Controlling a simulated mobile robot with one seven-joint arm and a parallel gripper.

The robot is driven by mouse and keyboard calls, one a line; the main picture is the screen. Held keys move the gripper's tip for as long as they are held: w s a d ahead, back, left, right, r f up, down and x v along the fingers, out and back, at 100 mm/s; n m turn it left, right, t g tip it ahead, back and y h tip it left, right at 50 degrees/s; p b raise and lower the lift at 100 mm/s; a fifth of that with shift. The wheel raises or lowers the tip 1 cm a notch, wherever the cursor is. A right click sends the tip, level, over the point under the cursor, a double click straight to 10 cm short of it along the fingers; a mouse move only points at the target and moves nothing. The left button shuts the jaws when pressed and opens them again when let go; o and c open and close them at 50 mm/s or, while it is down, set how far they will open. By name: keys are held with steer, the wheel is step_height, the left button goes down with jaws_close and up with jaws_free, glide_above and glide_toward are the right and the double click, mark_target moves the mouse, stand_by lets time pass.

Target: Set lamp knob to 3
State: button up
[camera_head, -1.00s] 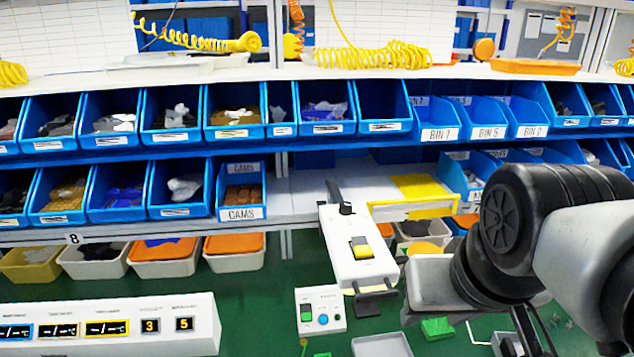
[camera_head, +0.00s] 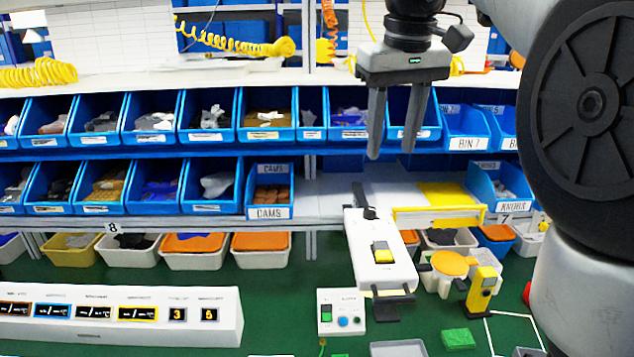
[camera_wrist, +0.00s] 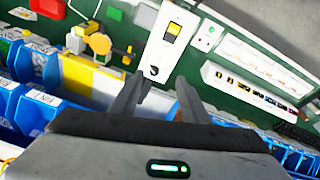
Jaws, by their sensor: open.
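A white boxy device (camera_head: 397,272) stands at the centre front of the shelf, with a yellow and black switch (camera_head: 382,253) on its face. A small black knob (camera_head: 370,213) sits at its far end; its setting is too small to read. I cannot tell whether this is the lamp knob. My gripper (camera_head: 391,153) hangs above and behind the device, fingers down, open and empty. In the wrist view the knob (camera_wrist: 152,71) shows between and beyond the open fingers (camera_wrist: 158,88), apart from them.
A white display panel (camera_head: 215,335) with lit readouts is at lower left. A small box with buttons (camera_head: 341,312) stands left of the device. Blue bins (camera_head: 207,130) line the back, and a yellow stand (camera_head: 482,290) is at right.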

steer(key=n+g, duration=0.2)
glide_above(370, 209)
steer(key=s, duration=0.2)
steer(key=shift+h, duration=0.3)
steer(key=f+b, duration=0.1)
steer(key=f, duration=0.5)
steer(key=w+f+b, duration=0.1)
steer(key=f, duration=0.4)
steer(key=w+f+b, duration=0.1)
steer(key=f, duration=0.5)
steer(key=shift+f+b, duration=0.3)
jaws_close()
